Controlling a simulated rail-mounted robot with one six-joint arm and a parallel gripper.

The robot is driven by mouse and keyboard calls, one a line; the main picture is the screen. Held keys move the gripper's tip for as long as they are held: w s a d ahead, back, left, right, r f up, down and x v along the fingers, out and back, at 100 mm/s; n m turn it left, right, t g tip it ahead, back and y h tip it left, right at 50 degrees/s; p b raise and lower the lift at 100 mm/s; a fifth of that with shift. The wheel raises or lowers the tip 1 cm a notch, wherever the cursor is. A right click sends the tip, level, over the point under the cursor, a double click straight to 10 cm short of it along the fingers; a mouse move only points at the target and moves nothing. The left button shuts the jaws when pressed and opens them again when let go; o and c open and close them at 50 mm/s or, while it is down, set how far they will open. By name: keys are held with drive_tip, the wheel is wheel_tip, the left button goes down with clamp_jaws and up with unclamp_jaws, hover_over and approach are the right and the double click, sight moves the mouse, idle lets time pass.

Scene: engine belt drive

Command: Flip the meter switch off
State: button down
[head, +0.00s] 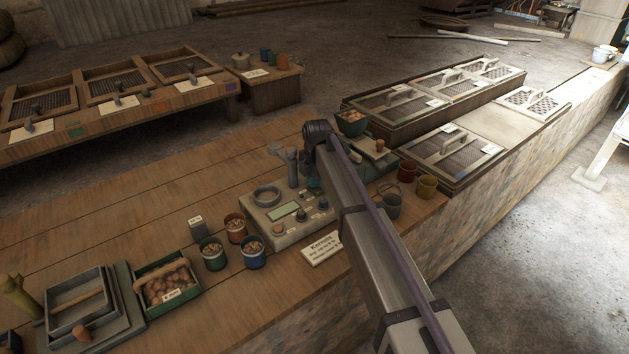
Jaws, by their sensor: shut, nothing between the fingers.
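The meter (292,233) is a pale grey box on the wooden bench. It has a small greenish display (283,212), a dark ring (266,196) on its top and several small knobs or levers along its front. A dark knob (301,215) stands right of the display. I cannot tell which of these is the switch or how it is set. My gripper (313,184) points down over the back right part of the meter, shut and empty. My arm partly hides it, along with the meter's right side. I cannot tell whether it touches the meter.
A white lettered card (322,248) lies before the meter. Small pots of brown pieces (213,254) and a green crate (166,284) stand to its left. Bare planks (130,215) lie behind left.

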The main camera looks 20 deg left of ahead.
sight(318, 189)
drive_tip(key=shift+s+d+r, duration=0.15)
drive_tip(key=shift+s+d, duration=0.3)
drive_tip(key=shift+d, duration=0.2)
wheel_tip(318, 189, up, 14)
drive_tip(key=s+d+p, duration=0.1)
drive_tip(key=p, duration=1.3)
drive_tip(key=shift+d, duration=0.3)
drive_tip(key=shift+w+a+y, duration=0.3)
drive_tip(key=shift+w+a, duration=0.05)
drive_tip(key=shift+a, duration=0.25)
